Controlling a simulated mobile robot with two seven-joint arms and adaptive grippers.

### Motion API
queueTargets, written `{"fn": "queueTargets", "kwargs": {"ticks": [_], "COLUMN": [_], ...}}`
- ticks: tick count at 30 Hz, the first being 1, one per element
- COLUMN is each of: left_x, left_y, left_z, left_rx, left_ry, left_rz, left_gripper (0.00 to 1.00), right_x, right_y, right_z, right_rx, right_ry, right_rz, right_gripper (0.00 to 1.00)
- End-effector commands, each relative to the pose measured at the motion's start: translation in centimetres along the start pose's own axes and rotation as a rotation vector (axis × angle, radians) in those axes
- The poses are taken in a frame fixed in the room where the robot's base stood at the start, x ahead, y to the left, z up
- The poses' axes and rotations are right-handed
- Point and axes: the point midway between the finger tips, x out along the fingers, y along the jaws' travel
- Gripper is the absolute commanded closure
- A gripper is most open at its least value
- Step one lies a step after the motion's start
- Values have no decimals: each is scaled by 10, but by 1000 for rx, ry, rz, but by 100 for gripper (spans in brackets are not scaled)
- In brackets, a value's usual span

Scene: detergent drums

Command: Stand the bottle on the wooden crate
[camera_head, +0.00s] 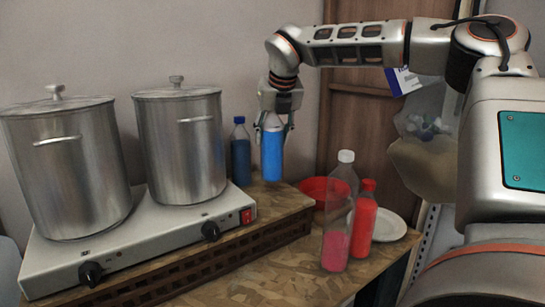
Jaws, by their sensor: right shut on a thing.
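My right gripper (275,118) points down and is shut on the upper part of a bottle of blue liquid (272,158). The bottle is upright, over the back right part of the wooden crate (280,207). I cannot tell whether its base touches the crate top. The gripper hides the bottle's neck and cap. My left gripper is not in view.
A second blue bottle (240,155) stands just left behind the held one. Two steel pots (180,145) stand on a hot plate (150,235) on the crate. A red bowl (312,190), a clear-topped bottle (337,235), a red bottle (364,220) and a white plate (392,226) stand at the right.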

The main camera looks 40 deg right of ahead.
Motion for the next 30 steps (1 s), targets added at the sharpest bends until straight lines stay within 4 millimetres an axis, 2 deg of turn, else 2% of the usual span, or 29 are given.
{"fn": "queueTargets", "kwargs": {"ticks": [8, 17, 29, 30], "left_x": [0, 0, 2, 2], "left_y": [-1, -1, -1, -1], "left_z": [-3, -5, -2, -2], "left_rx": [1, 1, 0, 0], "left_ry": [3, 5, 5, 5], "left_rz": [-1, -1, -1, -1], "left_gripper": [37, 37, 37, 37], "right_x": [16, 48, 52, 53], "right_y": [0, -1, -1, -1], "right_z": [-8, -26, -28, -30], "right_rx": [1, 0, 1, 1], "right_ry": [-3, -2, -5, -1], "right_rz": [1, 2, 1, 0], "right_gripper": [85, 85, 85, 53]}}
